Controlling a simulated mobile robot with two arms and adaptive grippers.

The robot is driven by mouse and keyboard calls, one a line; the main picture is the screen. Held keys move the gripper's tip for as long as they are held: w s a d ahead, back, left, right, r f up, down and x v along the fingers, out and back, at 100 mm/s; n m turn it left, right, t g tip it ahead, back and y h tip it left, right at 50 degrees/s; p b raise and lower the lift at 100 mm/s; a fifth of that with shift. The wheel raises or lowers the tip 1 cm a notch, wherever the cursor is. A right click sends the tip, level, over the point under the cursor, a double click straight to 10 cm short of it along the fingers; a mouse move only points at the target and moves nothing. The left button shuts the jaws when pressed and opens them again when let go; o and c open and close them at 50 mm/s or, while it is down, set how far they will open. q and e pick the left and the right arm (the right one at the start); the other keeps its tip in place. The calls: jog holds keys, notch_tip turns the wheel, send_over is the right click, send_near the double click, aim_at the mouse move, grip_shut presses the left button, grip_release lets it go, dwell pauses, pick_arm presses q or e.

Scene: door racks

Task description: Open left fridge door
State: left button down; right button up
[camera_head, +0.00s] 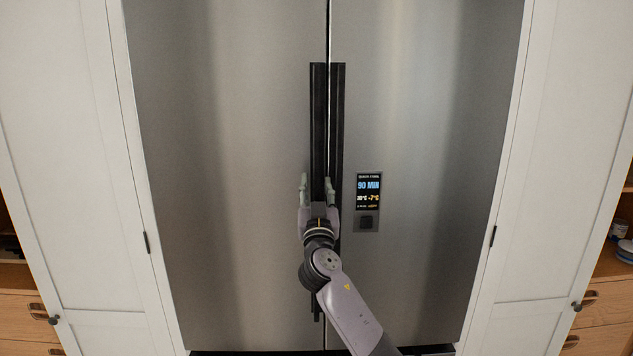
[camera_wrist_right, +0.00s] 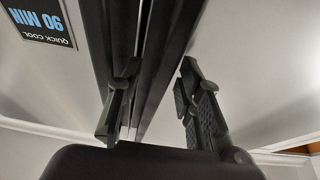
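The left fridge door (camera_head: 220,150) is a brushed steel panel, shut level with the right door (camera_head: 430,120). Its long black vertical handle (camera_head: 318,110) runs beside the centre seam, and it also shows in the right wrist view (camera_wrist_right: 170,50). My right gripper (camera_head: 317,187) is at the handle's middle height, its fingers apart. One finger is on the outer left side of the left handle, the other near the gap between the two handles. In the wrist view, the fingers (camera_wrist_right: 160,70) straddle the left handle; contact is unclear. My left gripper is out of view.
The right door's black handle (camera_head: 338,100) runs close beside the left one. A display panel (camera_head: 368,200) is on the right door. White cabinet doors (camera_head: 70,150) flank the fridge on both sides, with wooden drawers (camera_head: 22,318) at the outer edges.

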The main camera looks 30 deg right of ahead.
jog(key=shift+w, duration=0.1)
jog(key=shift+c, duration=0.2)
grip_shut()
dwell(0.7)
